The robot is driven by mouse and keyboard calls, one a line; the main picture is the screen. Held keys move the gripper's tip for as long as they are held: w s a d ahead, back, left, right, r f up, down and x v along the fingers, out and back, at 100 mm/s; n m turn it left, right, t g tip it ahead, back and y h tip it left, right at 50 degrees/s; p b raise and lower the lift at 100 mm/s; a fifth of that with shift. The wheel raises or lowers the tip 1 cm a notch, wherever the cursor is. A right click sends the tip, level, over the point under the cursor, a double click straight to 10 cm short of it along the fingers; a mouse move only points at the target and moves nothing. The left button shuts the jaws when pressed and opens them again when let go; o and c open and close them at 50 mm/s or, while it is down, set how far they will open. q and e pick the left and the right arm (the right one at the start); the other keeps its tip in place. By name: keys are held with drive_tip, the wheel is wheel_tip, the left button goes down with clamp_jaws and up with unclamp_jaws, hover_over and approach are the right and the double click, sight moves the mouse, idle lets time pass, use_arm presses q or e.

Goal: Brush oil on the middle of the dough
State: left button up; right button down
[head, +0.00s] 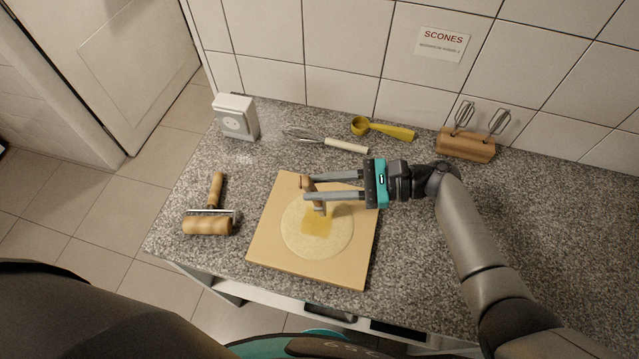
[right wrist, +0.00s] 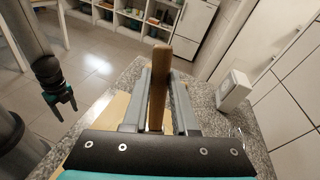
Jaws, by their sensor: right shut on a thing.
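A pale round dough (head: 290,235) lies flat on a square wooden board (head: 270,262). A yellow oily patch (head: 318,228) shows on the middle of the dough. My right gripper (head: 305,188) is over the far part of the dough, shut on a wooden brush (head: 307,181). The brush's lower end is at the far edge of the yellow patch; I cannot tell whether it touches. In the right wrist view the brush handle (right wrist: 158,85) stands between the two fingers. My left gripper (right wrist: 62,103) hangs empty off to the left there, its fingers apart.
A rolling pin-like roller (head: 208,222) lies left of the board. Behind are a white box (head: 236,117), a whisk (head: 340,144), a yellow scoop (head: 385,130) and a wooden block with beaters (head: 466,146). The tiled wall (head: 340,40) closes the back. The counter's right side is clear.

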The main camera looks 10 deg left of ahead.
wheel_tip(320, 180, up, 2)
drive_tip(key=shift+r+p, duration=0.2)
drive_tip(key=shift+p, duration=0.6)
wheel_tip(320, 180, up, 2)
drive_tip(key=shift+r, duration=0.2)
drive_tip(key=shift+f, duration=0.1)
